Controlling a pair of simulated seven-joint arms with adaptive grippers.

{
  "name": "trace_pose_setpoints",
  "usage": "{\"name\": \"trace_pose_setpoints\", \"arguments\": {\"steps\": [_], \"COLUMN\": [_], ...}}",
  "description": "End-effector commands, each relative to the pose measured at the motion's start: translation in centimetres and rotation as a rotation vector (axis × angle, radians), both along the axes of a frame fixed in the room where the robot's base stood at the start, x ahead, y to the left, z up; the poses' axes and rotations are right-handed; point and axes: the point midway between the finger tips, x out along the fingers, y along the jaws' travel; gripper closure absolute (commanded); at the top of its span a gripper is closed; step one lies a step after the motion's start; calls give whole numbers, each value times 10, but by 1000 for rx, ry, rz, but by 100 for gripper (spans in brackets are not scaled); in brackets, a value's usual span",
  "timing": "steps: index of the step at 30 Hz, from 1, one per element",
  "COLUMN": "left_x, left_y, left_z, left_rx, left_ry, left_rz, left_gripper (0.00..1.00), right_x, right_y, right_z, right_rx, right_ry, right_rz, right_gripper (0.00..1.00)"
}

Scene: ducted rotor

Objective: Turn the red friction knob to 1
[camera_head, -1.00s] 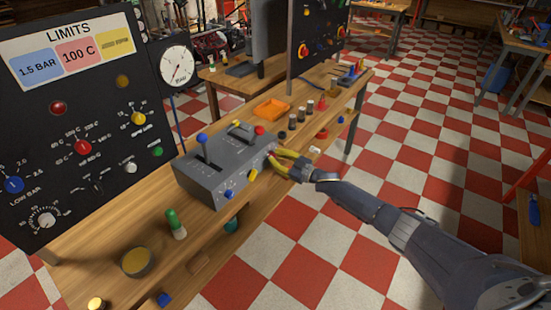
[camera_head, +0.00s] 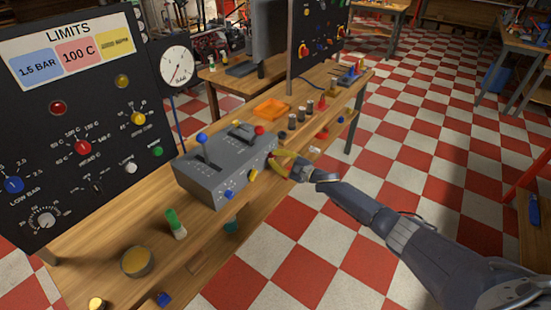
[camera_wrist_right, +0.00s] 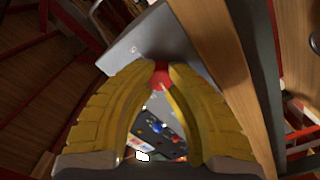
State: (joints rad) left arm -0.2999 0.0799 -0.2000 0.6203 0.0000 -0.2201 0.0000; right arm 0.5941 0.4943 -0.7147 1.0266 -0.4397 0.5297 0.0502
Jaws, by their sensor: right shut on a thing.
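The red friction knob (camera_wrist_right: 161,74) is on the side of the grey lever box (camera_head: 212,182), at the box's right end in the head view. My right gripper (camera_head: 276,160) is at that end, with its yellow fingers around the knob. In the right wrist view its fingertips (camera_wrist_right: 161,70) are shut on the knob, one on each side. The fingers hide most of the knob, and I cannot read its scale or setting. My left gripper is not in view.
The box stands on a wooden bench (camera_head: 95,262) and carries a blue-topped lever (camera_head: 202,146) and a red-topped lever (camera_head: 258,131). A black LIMITS panel (camera_head: 75,105) and a dial gauge (camera_head: 177,67) stand behind.

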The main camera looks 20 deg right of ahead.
Motion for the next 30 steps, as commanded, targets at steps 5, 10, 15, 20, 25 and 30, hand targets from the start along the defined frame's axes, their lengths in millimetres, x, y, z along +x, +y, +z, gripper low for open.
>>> {"name": "trace_pose_setpoints", "arguments": {"steps": [5, 10, 15, 20, 25, 30], "left_x": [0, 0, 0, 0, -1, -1], "left_y": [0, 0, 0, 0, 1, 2], "left_z": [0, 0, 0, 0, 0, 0], "left_rx": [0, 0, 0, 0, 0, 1], "left_ry": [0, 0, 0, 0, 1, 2], "left_rz": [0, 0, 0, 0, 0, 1], "left_gripper": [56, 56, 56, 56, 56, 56], "right_x": [1, 1, 0, 0, 0, 0], "right_y": [3, 4, 3, 2, 1, 1], "right_z": [5, 5, 3, 2, 1, 1], "right_rx": [7, 7, 6, 3, 2, 5], "right_ry": [-7, -6, -4, -3, -2, 2], "right_rz": [6, 6, 5, 3, 2, 1], "right_gripper": [100, 84, 65, 52, 52, 52]}}
